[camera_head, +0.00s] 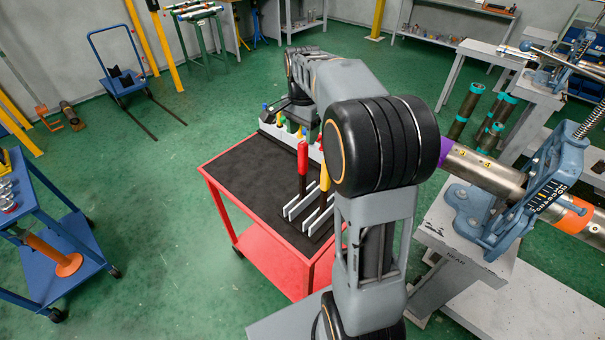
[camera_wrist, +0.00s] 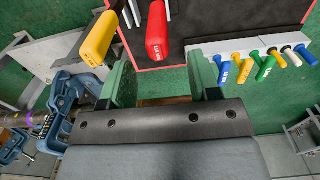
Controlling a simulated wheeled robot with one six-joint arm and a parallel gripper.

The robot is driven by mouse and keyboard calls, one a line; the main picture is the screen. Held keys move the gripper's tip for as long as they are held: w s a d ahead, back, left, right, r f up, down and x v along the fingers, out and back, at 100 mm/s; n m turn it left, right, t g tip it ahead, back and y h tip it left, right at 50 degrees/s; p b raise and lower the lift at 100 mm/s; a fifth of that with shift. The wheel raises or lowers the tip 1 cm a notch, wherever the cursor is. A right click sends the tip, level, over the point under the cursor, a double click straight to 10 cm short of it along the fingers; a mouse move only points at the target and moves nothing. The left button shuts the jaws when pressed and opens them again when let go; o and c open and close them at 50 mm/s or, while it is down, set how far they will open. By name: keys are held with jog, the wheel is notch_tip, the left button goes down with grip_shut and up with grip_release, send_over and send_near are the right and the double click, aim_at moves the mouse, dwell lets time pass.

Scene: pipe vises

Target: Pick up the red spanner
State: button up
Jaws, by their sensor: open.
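The red spanner (camera_head: 302,165) stands upright with its red handle up, beside a yellow-handled spanner (camera_head: 324,182), at grey slotted holders on the black top of a red cart. In the wrist view the red handle (camera_wrist: 157,32) is at the top centre, just beyond the fingertips and roughly in line with the gap between them. The yellow handle (camera_wrist: 98,38) is to its left. My gripper (camera_wrist: 163,84) is open, with green fingers and nothing between them. In the head view I cannot make out its fingers; my arm reaches over the cart's far side.
The red cart (camera_head: 227,162) has bare black top to the left. A white rack with several coloured handles (camera_wrist: 265,66) stands at its far end. A blue pipe vise (camera_head: 490,205) on a bench is close on the right. A blue cart (camera_head: 65,245) stands left; green floor between is clear.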

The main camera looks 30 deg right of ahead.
aim_at(303, 143)
jog(key=shift+s+f+p, duration=0.15)
jog(key=shift+f+p, duration=0.3)
jog(key=shift+f, duration=2.7)
grip_shut()
